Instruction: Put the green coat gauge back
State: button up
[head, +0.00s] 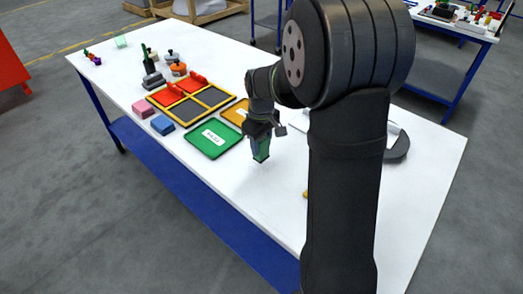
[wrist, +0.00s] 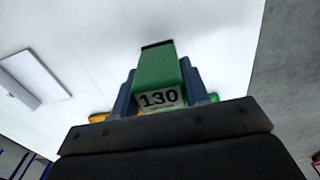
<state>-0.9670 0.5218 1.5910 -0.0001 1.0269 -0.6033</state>
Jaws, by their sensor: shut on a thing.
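The green coat gauge is a block with a dark end and a white label reading 130; it shows in the wrist view (wrist: 158,72). My gripper (wrist: 158,90) is shut on it, with a blue finger on each side. In the head view the gauge (head: 261,149) hangs from my gripper (head: 261,141), pointing down over the white table (head: 235,200). It is right of a green tray (head: 205,146) with a white label. A gap between the gauge and the table cannot be judged clearly.
A yellow tray (head: 235,112) lies behind the green one. A yellow-framed divided tray (head: 187,107) with red pieces is farther left, near pink (head: 143,109) and blue (head: 162,125) blocks. A small yellow thing (head: 305,194) lies beside my arm. The front table is clear.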

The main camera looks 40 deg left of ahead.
aim_at(261, 151)
jog(key=shift+f, duration=1.65)
jog(key=shift+f, duration=0.15)
jog(key=o, duration=1.1)
jog(key=shift+o, duration=0.2)
notch_tip(261, 151, up, 12)
jog(key=shift+r, duration=0.2)
